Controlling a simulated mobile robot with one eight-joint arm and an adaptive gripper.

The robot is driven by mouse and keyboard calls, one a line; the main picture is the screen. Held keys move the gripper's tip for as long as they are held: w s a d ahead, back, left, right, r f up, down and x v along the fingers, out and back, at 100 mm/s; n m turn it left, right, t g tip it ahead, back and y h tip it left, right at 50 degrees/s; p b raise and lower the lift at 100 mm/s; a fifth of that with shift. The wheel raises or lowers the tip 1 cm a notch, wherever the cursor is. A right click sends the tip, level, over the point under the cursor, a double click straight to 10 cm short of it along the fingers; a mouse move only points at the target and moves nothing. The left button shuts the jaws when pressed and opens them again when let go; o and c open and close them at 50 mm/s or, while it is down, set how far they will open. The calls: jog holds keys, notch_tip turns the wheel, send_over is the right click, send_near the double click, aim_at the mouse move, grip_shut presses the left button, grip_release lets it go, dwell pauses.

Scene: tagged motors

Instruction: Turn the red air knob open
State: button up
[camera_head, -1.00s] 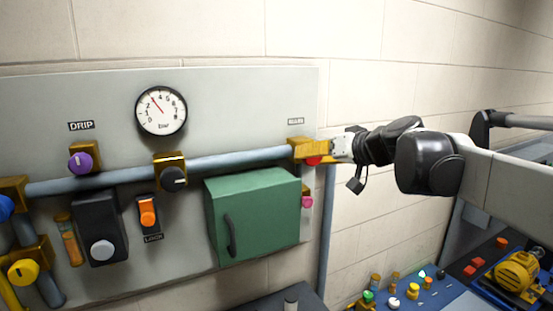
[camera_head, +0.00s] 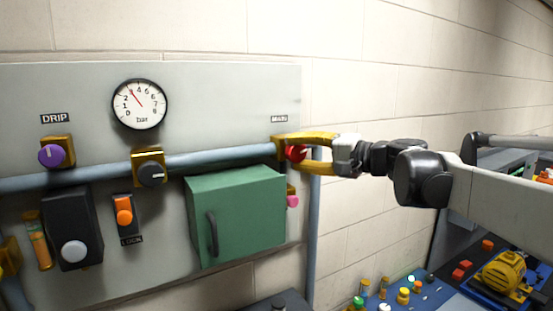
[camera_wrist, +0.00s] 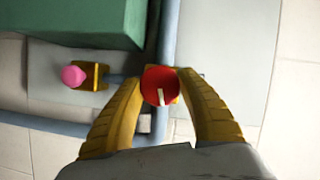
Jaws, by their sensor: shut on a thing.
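The red knob (camera_head: 296,153) sits on a brass-coloured fitting at the right end of the grey horizontal pipe, below the "MAIN" label (camera_head: 279,119). My gripper (camera_head: 299,152) reaches it from the right, with one yellow finger above and one below. In the wrist view, the red knob (camera_wrist: 160,86) lies between the fingertips of my gripper (camera_wrist: 160,80), which is shut on it. A white mark on the knob's face points down in that view. The finger contact is partly hidden.
A green box (camera_head: 235,215) with a dark handle is left of and below the knob. A pink knob (camera_head: 292,201) is close below. A pressure gauge (camera_head: 139,104) reads near 3. Bare wall (camera_head: 380,90) lies to the right.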

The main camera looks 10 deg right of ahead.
jog(key=shift+m+t+y+b, duration=0.45)
jog(key=shift+m+b, duration=0.2)
jog(key=shift+m, duration=0.65)
jog(key=o, duration=1.2)
jog(key=shift+w+a, duration=0.1)
jog(key=v, duration=1.2)
